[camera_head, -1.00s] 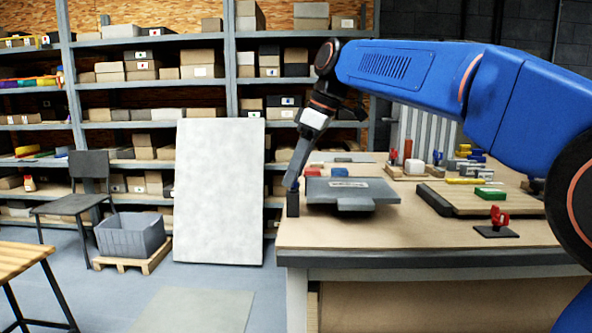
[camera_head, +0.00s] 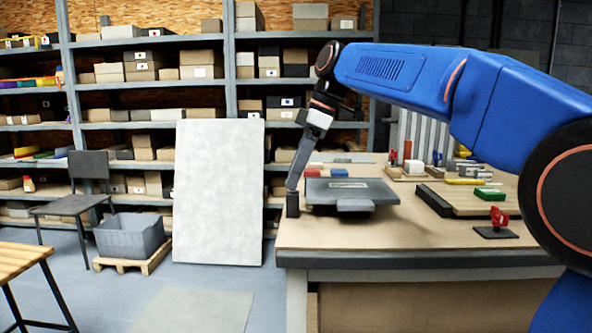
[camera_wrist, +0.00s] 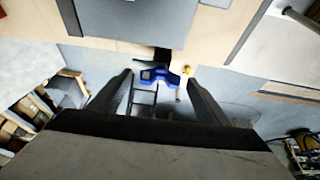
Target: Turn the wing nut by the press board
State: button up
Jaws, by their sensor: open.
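A blue two-lobed piece (camera_wrist: 158,75), which looks like the wing nut, shows in the wrist view against a dark block. It lies between my gripper's (camera_wrist: 160,82) two spread fingertips, and I cannot tell whether they touch it. In the head view the dark block (camera_head: 292,205) stands at the table's left edge, beside a flat grey board (camera_head: 350,196), likely the press board. My gripper (camera_head: 291,183) reaches down just above this block; the blue piece is hidden there. The grey board also shows in the wrist view (camera_wrist: 130,20).
On the table (camera_head: 420,240), a red wing-shaped piece (camera_head: 499,217) stands on a dark plate at right, near a wooden board (camera_head: 465,200). Red and white blocks lie behind the grey board. Shelves (camera_head: 150,84) and a leaning pale panel (camera_head: 219,190) stand left of the table.

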jog(key=v, duration=1.7)
jog(key=shift+r, duration=0.2)
